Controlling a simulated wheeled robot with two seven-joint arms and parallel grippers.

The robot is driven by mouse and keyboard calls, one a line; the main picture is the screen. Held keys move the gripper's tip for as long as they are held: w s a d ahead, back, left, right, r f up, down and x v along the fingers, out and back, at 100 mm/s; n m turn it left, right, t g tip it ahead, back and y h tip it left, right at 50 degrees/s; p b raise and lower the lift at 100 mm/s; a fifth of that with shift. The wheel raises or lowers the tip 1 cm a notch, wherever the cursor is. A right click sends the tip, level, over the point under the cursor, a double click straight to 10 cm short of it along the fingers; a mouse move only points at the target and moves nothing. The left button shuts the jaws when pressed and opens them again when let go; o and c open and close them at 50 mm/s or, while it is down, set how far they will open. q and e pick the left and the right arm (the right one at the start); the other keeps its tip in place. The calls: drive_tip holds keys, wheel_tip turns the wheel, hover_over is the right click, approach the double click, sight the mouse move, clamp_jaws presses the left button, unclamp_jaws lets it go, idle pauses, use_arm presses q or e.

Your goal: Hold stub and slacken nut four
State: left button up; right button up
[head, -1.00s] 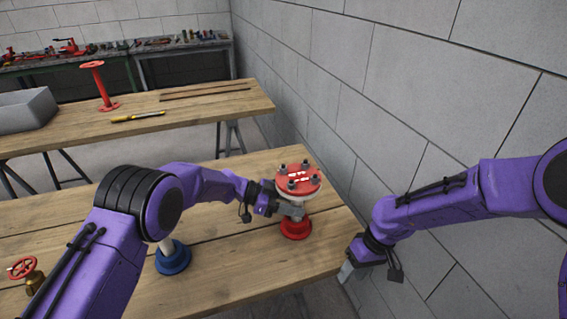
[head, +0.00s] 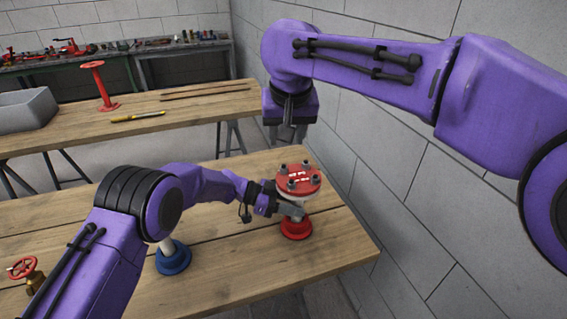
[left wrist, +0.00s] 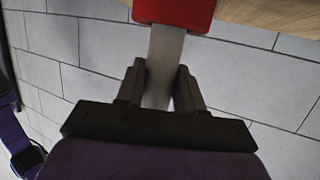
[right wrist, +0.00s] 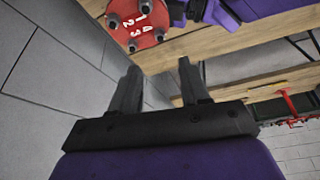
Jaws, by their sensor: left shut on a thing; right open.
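The stub stands upright near the right end of the near table, with a red top flange (head: 298,180), a pale neck and a red base flange (head: 296,227). My left gripper (head: 292,211) is shut on the stub's neck (left wrist: 164,55), from the left and below the top flange. In the right wrist view the top flange (right wrist: 137,22) carries white numbers 1 to 4 and several dark nuts. Nut four (right wrist: 160,35) is the one beside the 4. My right gripper (right wrist: 160,88) is open and empty, raised above and apart from the flange.
A blue-based stub (head: 173,259) and a brass valve with a red handwheel (head: 23,268) stand left on the near table (head: 225,285). The block wall (head: 400,190) rises close on the right. The back table holds a red stand (head: 100,85) and a yellow tool (head: 138,116).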

sight(283, 168)
drive_tip(key=shift+m, duration=0.3)
drive_tip(key=x, duration=1.2)
drive_tip(key=shift+s+a, duration=0.1)
clamp_jaws()
